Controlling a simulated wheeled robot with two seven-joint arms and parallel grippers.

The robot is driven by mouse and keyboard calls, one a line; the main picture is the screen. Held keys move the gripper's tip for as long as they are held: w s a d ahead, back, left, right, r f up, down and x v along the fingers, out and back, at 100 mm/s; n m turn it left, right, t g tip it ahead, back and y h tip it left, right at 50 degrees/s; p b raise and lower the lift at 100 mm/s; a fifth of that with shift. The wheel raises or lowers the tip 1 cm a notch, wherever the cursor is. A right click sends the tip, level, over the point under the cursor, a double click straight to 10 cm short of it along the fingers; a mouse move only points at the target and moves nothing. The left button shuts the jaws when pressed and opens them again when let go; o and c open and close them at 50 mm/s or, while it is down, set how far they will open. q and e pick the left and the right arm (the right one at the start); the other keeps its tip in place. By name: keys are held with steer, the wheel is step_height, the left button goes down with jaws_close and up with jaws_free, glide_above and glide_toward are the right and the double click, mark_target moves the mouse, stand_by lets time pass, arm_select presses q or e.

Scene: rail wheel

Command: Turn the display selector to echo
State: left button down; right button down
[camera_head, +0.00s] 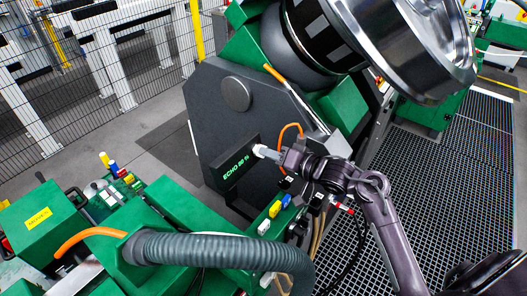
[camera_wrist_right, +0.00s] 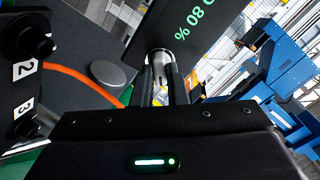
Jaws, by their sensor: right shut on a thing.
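The display (camera_head: 240,166) is a dark panel on the grey plate of the machine, with green lettering that reads "ECHO 80 %". Part of that lettering shows upside down in the right wrist view (camera_wrist_right: 194,20). The display selector (camera_head: 258,150) is a small pale metallic knob at the panel's right end. My right gripper (camera_head: 267,153) is shut on this selector. In the right wrist view the selector (camera_wrist_right: 160,57) sits between the two dark fingers (camera_wrist_right: 162,82), which hide part of it. My left gripper is not in view.
A large steel wheel (camera_head: 418,45) stands above and right of my right arm. An orange cable (camera_head: 291,128) loops close by my gripper. A thick grey hose (camera_head: 215,250) and green housings (camera_head: 40,222) fill the lower left. Plates marked 2 and 3 (camera_wrist_right: 25,103) show at the wrist view's left.

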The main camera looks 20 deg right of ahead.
steer(key=shift+a+m, duration=0.1)
steer(key=shift+m, duration=0.7)
steer(key=c, duration=1.3)
jaws_free()
steer(key=shift+a, duration=0.1)
steer(key=shift+v, duration=3.6)
